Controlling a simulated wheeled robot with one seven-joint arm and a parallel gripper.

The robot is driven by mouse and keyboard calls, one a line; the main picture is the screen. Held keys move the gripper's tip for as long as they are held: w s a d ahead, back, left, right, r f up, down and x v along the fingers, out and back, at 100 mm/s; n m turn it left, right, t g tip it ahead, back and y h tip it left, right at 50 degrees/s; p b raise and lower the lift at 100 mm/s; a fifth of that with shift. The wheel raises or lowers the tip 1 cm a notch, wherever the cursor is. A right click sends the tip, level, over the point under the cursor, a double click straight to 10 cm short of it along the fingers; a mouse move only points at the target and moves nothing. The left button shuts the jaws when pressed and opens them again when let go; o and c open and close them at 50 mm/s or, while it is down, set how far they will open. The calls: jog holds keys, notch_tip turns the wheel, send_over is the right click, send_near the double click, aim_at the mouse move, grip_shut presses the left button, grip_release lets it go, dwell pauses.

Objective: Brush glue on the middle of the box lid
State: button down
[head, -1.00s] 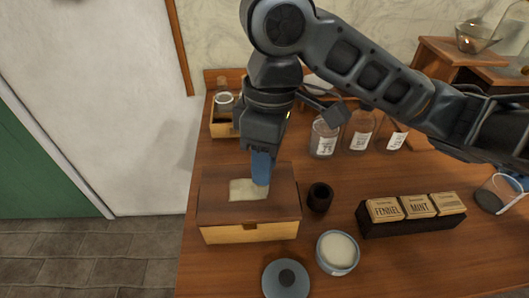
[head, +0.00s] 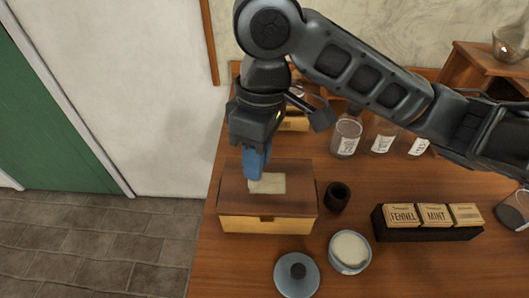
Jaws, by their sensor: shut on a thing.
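The wooden box (head: 266,225) stands at the left of the table, its brown lid (head: 235,203) closed. A pale cream rectangular patch (head: 270,184) lies on the middle of the lid. My gripper (head: 255,172) points down with its blue fingers at the left end of the patch. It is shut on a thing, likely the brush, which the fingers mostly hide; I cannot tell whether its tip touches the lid. An open round pot (head: 350,251) of whitish glue stands at the front right of the box. Its apparent grey-blue lid (head: 297,273) lies beside it.
A dark, empty-looking cup (head: 337,197) stands just right of the box. A black rack (head: 428,235) of labelled blocks lies farther right. Labelled glass jars (head: 346,136) stand behind, under my arm. A glass vessel (head: 515,208) is at the right edge. The front right tabletop is clear.

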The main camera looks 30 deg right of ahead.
jog(key=shift+s+d, duration=0.7)
jog(key=shift+d, duration=0.3)
jog(key=shift+s+d, duration=0.7)
jog(key=shift+d, duration=0.25)
jog(key=shift+w+a+p, duration=0.45)
jog(key=shift+w+a, duration=0.25)
jog(key=shift+a, duration=0.3)
jog(key=shift+w+a+p, duration=0.4)
jog(key=shift+w+a, duration=0.3)
jog(key=shift+a, duration=0.25)
jog(key=shift+w+d, duration=0.1)
jog(key=shift+w, duration=0.05)
jog(key=shift+w+d, duration=0.35)
jog(key=shift+w, duration=0.15)
notch_tip(320, 180, up, 6)
jog(key=p, duration=0.5)
jog(key=shift+p, duration=0.3)
